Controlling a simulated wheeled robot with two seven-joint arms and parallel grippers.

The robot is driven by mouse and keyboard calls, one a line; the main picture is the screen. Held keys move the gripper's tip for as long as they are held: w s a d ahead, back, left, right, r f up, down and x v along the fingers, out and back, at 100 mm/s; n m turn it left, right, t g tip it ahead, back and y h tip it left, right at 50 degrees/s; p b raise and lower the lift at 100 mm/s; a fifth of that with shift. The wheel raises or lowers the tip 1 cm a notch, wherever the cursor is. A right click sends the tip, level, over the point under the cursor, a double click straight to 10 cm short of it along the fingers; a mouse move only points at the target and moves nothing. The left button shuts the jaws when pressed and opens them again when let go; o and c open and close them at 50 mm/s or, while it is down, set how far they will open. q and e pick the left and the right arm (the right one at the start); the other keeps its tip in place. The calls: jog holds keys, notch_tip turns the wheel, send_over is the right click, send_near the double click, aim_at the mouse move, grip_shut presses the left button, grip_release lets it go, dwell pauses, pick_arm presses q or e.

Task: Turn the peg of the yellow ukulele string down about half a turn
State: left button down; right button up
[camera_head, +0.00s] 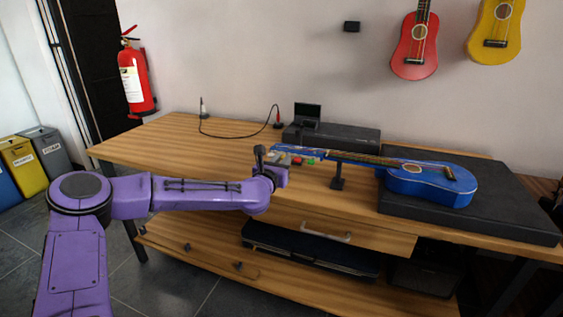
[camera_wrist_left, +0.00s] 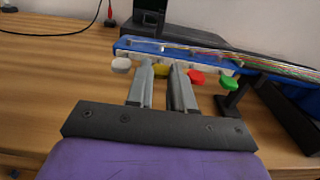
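The blue ukulele (camera_head: 430,184) lies with its body on the right and its neck pointing left. Its blue headstock also shows in the left wrist view (camera_wrist_left: 150,47). Along the headstock's near edge are a white peg (camera_wrist_left: 121,65), the yellow peg (camera_wrist_left: 161,70), a red peg (camera_wrist_left: 196,78) and a green peg (camera_wrist_left: 229,84). My left gripper (camera_head: 282,160) is at the headstock. In the left wrist view its two fingers (camera_wrist_left: 163,72) stand close on either side of the yellow peg and appear shut on it, partly hiding it. My right gripper is not in view.
A black stand (camera_head: 338,178) props the neck; a dark case or mat (camera_head: 500,215) lies under the body. A dark box (camera_head: 340,136) and a cable (camera_head: 235,136) are behind the headstock. The wooden table (camera_head: 160,145) is clear at left.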

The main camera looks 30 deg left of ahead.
pick_arm(q)
jog(key=shift+m, duration=0.4)
jog(key=m+p, duration=0.4)
jog(key=m, duration=2.7)
jog(key=shift+m, duration=2.2)
